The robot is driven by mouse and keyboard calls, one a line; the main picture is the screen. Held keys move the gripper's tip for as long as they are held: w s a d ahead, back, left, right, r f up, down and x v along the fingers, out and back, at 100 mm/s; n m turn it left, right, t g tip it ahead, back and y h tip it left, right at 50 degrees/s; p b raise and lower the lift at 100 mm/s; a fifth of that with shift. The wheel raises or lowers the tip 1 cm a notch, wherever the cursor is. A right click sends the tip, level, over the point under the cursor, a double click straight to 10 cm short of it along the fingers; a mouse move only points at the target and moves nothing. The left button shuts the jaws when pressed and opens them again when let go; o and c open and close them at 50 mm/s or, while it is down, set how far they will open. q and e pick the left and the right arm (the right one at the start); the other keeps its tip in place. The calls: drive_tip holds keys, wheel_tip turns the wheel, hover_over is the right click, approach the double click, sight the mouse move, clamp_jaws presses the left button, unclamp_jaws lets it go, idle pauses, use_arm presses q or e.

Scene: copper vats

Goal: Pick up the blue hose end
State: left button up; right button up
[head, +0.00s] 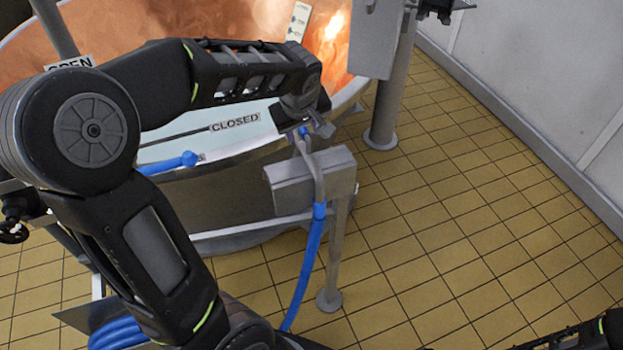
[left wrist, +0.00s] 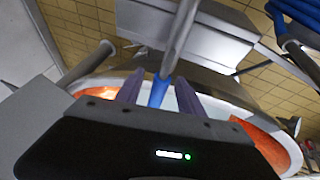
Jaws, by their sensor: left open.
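The blue hose (head: 307,262) rises from the lower middle of the head view to a grey metal pipe (head: 311,172). The pipe ends in a small blue tip (head: 303,132) beside a grey box on a post. My left gripper (head: 306,129) is over this tip, which the gripper partly hides. In the left wrist view the open fingers of my left gripper (left wrist: 159,92) stand on either side of the blue tip (left wrist: 158,93), with the grey pipe (left wrist: 181,32) running away from it. I cannot tell whether the fingers touch it. My right gripper does not show.
A large copper vat (head: 215,22) with orange inside fills the back. The grey box (head: 292,183) stands close under my left gripper. Yellow tiled floor (head: 480,215) is clear at right.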

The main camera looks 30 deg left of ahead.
use_arm(q)
clamp_jaws()
idle(0.5)
drive_tip(key=shift+r, duration=0.1)
